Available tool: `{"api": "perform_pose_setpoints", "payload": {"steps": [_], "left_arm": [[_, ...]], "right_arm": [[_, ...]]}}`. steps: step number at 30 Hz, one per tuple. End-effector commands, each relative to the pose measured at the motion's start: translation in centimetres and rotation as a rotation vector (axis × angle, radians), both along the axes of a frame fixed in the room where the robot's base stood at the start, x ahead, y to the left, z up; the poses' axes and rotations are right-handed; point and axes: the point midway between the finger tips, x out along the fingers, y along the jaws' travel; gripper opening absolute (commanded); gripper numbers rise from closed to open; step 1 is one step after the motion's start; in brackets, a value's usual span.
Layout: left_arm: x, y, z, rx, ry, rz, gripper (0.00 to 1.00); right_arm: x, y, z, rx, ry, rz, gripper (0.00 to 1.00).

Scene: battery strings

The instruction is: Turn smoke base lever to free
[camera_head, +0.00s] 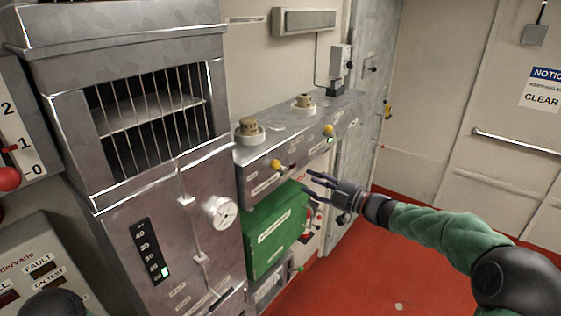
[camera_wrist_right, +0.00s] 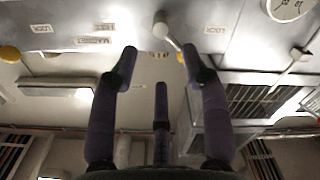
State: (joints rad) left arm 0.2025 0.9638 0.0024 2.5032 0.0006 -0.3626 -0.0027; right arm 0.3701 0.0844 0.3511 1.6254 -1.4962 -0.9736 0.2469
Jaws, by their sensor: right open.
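The metal shelf panel (camera_head: 257,184) carries two tan round smoke detectors on pale bases, the near one (camera_head: 249,129) and the far one (camera_head: 304,101). Yellow knobs, the near one (camera_head: 276,165) and the far one (camera_head: 328,130), sit on its front face. A pale lever (camera_wrist_right: 168,37) shows in the right wrist view beside LOCK and MAGNET labels, with a yellow part by its lower end. My right gripper (camera_head: 309,182) is open and empty, in front of the panel and right of the near knob. Its fingers show spread below the lever. My left gripper is out of view.
A green box (camera_head: 275,230) hangs below the panel. A barred metal cabinet (camera_head: 170,220) with a dial gauge (camera_head: 221,211) stands to the left. A grey control box (camera_head: 45,265) is at lower left. The red floor (camera_head: 360,280) at right is mostly clear.

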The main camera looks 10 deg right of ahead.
Motion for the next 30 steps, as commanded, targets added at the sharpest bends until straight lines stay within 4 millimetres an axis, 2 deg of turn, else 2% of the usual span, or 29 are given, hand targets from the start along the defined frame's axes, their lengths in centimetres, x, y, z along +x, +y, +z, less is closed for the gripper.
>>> {"api": "perform_pose_setpoints", "payload": {"steps": [12, 18, 30], "left_arm": [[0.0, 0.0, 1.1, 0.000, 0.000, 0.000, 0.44], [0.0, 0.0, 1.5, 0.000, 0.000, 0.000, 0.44], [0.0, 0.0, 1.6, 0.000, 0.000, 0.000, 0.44]], "right_arm": [[5.3, 4.3, -0.1, 0.002, 0.002, 0.002, 0.47], [7.3, 5.8, -0.1, 0.003, 0.003, 0.001, 0.47], [8.2, 6.4, -0.2, 0.002, 0.003, -0.002, 0.47]]}}
